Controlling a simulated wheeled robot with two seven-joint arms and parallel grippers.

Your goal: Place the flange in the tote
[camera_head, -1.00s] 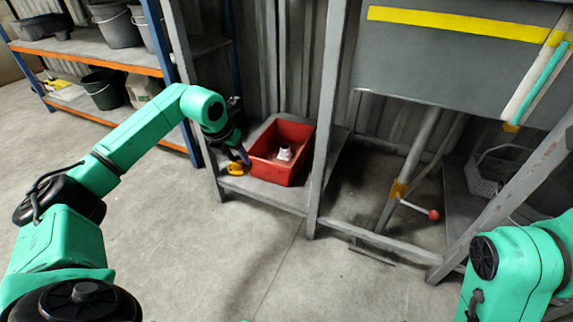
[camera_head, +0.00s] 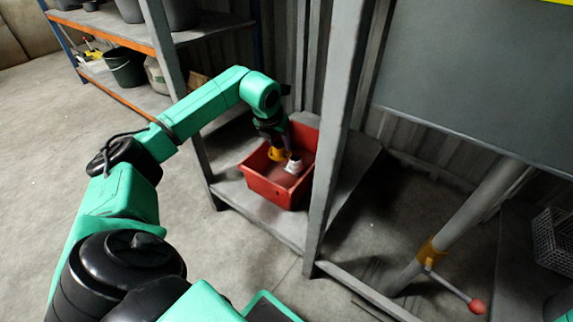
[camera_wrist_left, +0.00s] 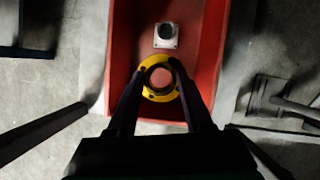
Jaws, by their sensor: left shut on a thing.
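The flange (camera_head: 277,154) is a yellow ring with a dark inner edge. It also shows in the left wrist view (camera_wrist_left: 146,88), between the tips of my left gripper (camera_wrist_left: 159,64). My left gripper (camera_head: 275,140) is shut on the flange and holds it over or within the red tote (camera_head: 262,187); its exact height above the tote floor is hard to tell. The tote shows in the left wrist view too (camera_wrist_left: 208,52), with its walls on both sides of the flange. My right gripper is out of view.
A whitish part with a square base (camera_head: 293,166) sits in the tote beside the flange. The tote stands on a low grey shelf (camera_head: 282,226) between grey posts (camera_head: 334,130). A lever with a red knob (camera_head: 477,306) stands at the right.

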